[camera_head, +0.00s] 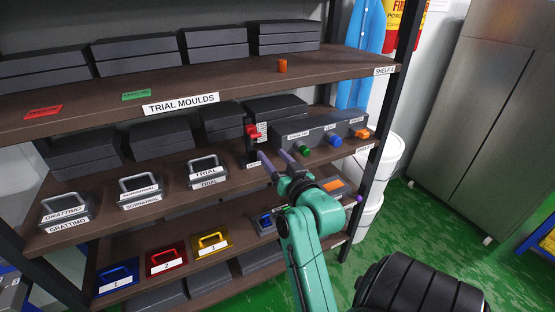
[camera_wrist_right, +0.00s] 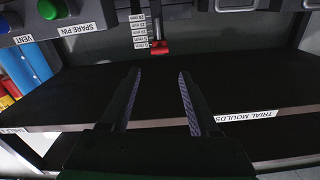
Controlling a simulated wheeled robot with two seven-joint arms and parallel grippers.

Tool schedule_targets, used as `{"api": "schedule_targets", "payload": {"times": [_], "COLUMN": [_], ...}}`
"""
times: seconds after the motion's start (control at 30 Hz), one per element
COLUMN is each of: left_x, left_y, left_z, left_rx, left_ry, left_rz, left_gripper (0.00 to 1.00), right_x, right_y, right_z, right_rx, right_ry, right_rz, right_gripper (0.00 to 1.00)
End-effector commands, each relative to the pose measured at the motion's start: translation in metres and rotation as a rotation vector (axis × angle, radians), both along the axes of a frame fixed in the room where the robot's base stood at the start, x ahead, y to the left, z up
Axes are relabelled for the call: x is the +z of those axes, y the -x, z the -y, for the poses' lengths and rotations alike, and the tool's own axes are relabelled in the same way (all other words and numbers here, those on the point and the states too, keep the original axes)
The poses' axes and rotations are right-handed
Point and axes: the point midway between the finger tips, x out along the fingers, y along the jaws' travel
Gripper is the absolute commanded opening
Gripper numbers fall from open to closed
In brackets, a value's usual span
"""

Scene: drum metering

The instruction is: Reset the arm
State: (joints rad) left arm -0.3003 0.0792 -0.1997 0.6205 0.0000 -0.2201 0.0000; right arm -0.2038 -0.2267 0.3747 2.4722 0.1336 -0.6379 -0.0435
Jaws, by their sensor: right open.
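My right gripper (camera_head: 272,153) is at the shelving in the head view, fingers pointing in at the middle shelf. In the right wrist view the gripper (camera_wrist_right: 159,75) is open, with nothing between its fingers. A red handle (camera_head: 252,131) on a dark upright stands just beyond the fingertips. In the wrist view the red handle (camera_wrist_right: 159,47) lies in line with the gap, beside a white scale marked in mm (camera_wrist_right: 138,28); it appears apart from the fingers. My left gripper is not in view.
A grey panel (camera_head: 312,125) beside the red handle carries green (camera_head: 304,151), blue (camera_head: 335,140) and orange (camera_head: 362,133) knobs. Handled blocks (camera_head: 208,170) stand left on the same shelf. The upper shelf (camera_head: 225,88) is above the gripper. Green floor (camera_head: 425,220) is open at right.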

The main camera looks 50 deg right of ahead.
Motion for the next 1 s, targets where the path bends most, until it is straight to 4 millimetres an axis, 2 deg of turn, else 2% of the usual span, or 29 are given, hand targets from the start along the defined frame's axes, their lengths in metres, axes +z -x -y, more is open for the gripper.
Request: {"api": "schedule_targets", "payload": {"times": [0.03, 0.17, 0.8, 0.87, 0.9, 0.97, 1.0], "left_x": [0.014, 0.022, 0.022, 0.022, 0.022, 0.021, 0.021], "left_y": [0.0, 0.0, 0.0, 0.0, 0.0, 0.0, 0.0], "left_z": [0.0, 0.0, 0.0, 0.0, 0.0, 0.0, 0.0], "left_rx": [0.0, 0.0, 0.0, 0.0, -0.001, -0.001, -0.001], "left_ry": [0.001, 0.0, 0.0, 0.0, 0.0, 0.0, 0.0], "left_rz": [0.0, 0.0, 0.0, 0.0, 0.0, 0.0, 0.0], "left_gripper": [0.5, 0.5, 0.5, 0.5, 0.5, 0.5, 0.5], "right_x": [0.003, 0.003, 0.0, -0.009, -0.022, -0.053, -0.082], "right_y": [0.006, 0.018, 0.022, 0.018, 0.013, 0.002, -0.007], "right_z": [-0.002, -0.007, -0.009, -0.01, -0.013, -0.021, -0.03], "right_rx": [0.001, 0.001, 0.003, 0.01, 0.021, 0.045, 0.07], "right_ry": [0.0, 0.0, -0.001, -0.006, -0.013, -0.029, -0.043], "right_rz": [-0.011, -0.006, -0.003, -0.018, -0.041, -0.096, -0.147], "right_gripper": [0.62, 0.62, 0.62, 0.62, 0.62, 0.62, 0.62]}}
